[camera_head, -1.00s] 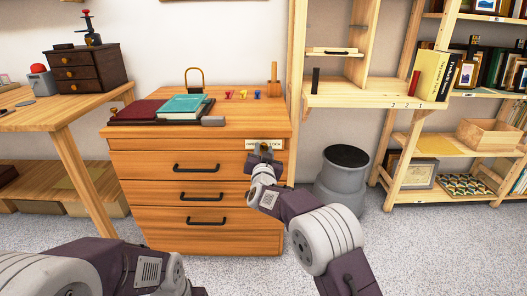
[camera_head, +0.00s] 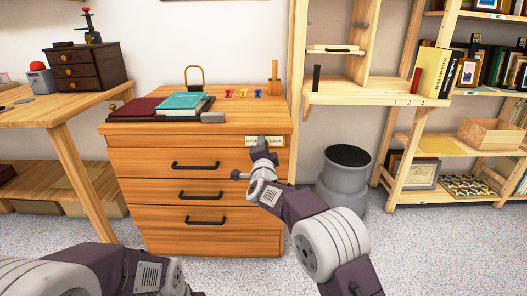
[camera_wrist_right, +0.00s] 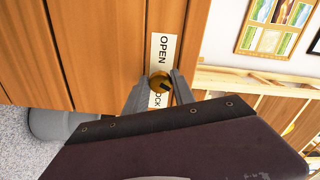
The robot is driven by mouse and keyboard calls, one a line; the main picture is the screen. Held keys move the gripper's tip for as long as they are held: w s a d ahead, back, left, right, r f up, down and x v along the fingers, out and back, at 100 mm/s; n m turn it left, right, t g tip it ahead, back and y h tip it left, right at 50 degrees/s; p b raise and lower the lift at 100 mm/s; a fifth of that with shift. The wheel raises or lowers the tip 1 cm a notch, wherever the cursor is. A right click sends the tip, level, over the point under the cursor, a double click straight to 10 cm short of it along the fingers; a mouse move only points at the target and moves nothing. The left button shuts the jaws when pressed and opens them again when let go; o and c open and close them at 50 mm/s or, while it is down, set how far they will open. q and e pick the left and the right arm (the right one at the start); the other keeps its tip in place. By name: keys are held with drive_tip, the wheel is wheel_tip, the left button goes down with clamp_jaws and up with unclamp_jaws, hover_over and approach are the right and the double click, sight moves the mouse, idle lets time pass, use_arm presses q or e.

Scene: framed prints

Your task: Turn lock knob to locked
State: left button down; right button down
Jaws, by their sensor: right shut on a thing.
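The lock knob (camera_wrist_right: 158,80) is a small round brass-coloured knob with a dark mark, on the top drawer front of a wooden cabinet (camera_head: 150,165). A white label (camera_wrist_right: 164,52) reads OPEN on one side of it and LOCK on the other; the label also shows in the head view (camera_head: 252,141). My right gripper (camera_wrist_right: 159,86) is shut on the knob, one finger on each side. In the head view my right gripper (camera_head: 262,146) covers the knob. I cannot tell exactly where the knob's mark points. My left arm shows at bottom left, its gripper out of view.
Books (camera_head: 183,105), a brass padlock-like loop (camera_head: 194,77) and coloured small pieces (camera_head: 243,93) sit on the cabinet top. A grey bin (camera_head: 342,180) stands right of the cabinet, near my right arm. A wooden shelf (camera_head: 370,97) rises behind it.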

drive_tip(key=shift+f+m+b, duration=0.1)
drive_tip(key=shift+m+b, duration=0.65)
drive_tip(key=shift+m, duration=1.25)
drive_tip(key=c, duration=1.1)
unclamp_jaws()
drive_tip(key=shift+o, duration=0.2)
drive_tip(key=shift+s, duration=0.1)
drive_tip(key=s+p, duration=0.2)
drive_tip(key=s, duration=0.7)
